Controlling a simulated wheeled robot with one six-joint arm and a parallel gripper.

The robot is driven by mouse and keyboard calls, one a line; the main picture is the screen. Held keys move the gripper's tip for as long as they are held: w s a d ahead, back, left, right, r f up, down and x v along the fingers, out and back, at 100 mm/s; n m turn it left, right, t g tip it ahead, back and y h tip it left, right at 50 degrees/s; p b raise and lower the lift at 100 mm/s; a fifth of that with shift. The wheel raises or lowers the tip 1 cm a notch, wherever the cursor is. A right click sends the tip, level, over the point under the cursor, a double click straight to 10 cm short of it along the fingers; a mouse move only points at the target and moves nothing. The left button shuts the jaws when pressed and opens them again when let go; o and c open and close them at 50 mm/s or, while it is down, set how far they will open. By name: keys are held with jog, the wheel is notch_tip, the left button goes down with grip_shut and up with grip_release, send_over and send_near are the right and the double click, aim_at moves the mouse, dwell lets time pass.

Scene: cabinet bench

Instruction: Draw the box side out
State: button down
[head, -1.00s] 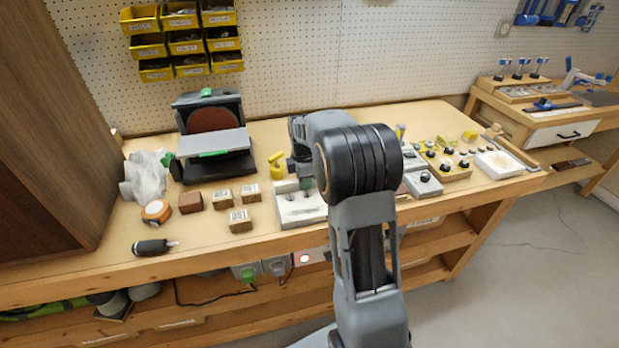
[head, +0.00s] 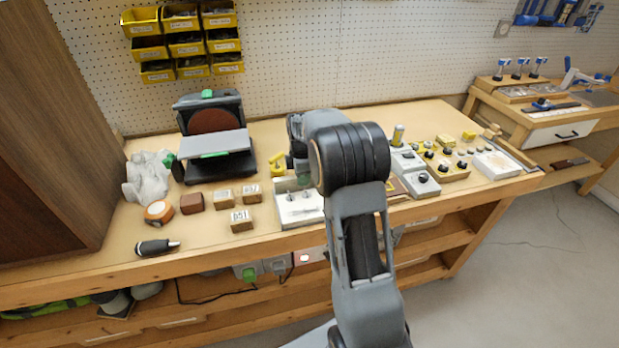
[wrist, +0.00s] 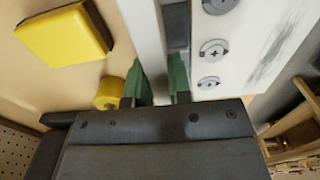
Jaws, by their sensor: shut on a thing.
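My gripper (wrist: 162,88) is shut on a thin white strip (wrist: 145,30), which looks like the box side, between its green finger pads. The strip stands beside the white box face with screws (wrist: 235,40), and a narrow grey gap shows between them. In the head view the white box (head: 300,208) sits near the bench's front edge, with round fittings on top. My gripper is at its back edge there, partly hidden by my arm. I cannot tell how far the side stands out of the box.
A yellow clamp-like piece (head: 278,162) stands just left of my gripper. Wooden blocks (head: 240,219) lie left of the box, with a disc sander (head: 210,140) behind. Control boxes (head: 421,182) stand to the right.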

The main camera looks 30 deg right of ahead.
jog(key=c, duration=1.2)
grip_release()
jog(key=shift+w, duration=0.15)
jog(key=shift+o, duration=0.2)
jog(key=shift+r, duration=0.15)
notch_tip(320, 180, up, 11)
jog(key=p, duration=0.9)
